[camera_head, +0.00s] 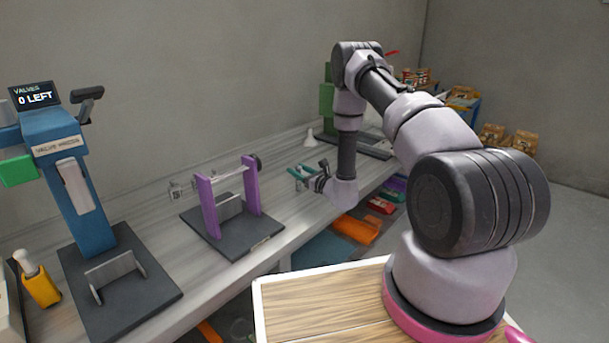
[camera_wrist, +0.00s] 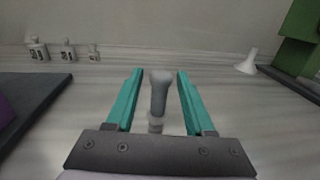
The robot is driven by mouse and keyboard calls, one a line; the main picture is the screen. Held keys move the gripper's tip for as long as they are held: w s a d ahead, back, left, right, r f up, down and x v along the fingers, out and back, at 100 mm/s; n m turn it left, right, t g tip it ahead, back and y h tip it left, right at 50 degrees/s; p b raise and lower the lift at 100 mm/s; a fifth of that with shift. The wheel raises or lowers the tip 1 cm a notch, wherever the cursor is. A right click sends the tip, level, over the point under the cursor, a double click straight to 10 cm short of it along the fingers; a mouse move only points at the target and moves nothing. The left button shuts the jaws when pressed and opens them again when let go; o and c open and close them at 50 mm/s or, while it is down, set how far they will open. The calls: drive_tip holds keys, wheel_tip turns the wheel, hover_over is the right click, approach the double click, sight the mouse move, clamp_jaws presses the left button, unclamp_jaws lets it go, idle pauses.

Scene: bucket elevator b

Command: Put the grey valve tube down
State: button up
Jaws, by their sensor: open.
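The grey valve tube (camera_wrist: 159,95) stands upright on the bench in the wrist view, with a wider rounded top and a paler lower part. My gripper (camera_wrist: 160,74) is open, with one teal finger on each side of the tube. Gaps show between the tube and both fingers. In the head view my gripper (camera_head: 299,174) is low over the bench, right of the purple stand.
The purple-post stand (camera_head: 207,205) and the blue valve press (camera_head: 72,195), its screen reading 0 LEFT, are to the left. A white funnel (camera_wrist: 247,62) and a green machine (camera_wrist: 297,42) stand to the right. Small metal weights (camera_wrist: 67,50) line the wall.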

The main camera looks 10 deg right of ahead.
drive_tip(key=v, duration=1.2)
drive_tip(key=s+a+r+n+g+y, duration=0.1)
drive_tip(key=a+r+n+g+y, duration=0.25)
drive_tip(key=r, duration=0.45)
drive_tip(key=s+a+r+n+g+y, duration=0.15)
drive_tip(key=a+r+n+y, duration=0.3)
drive_tip(key=r, duration=0.45)
drive_tip(key=s+a+r+n+g, duration=0.5)
drive_tip(key=s+r+n+g, duration=0.25)
drive_tip(key=r, duration=0.25)
drive_tip(key=s+d+r+n+g+h, duration=0.2)
drive_tip(key=s+r+n+g+h, duration=0.35)
drive_tip(key=s, duration=0.75)
drive_tip(key=s+d+r+n+t+h, duration=0.5)
drive_tip(key=d+r+t+h, duration=0.4)
drive_tip(key=d, duration=0.2)
drive_tip(key=shift+s, duration=0.85)
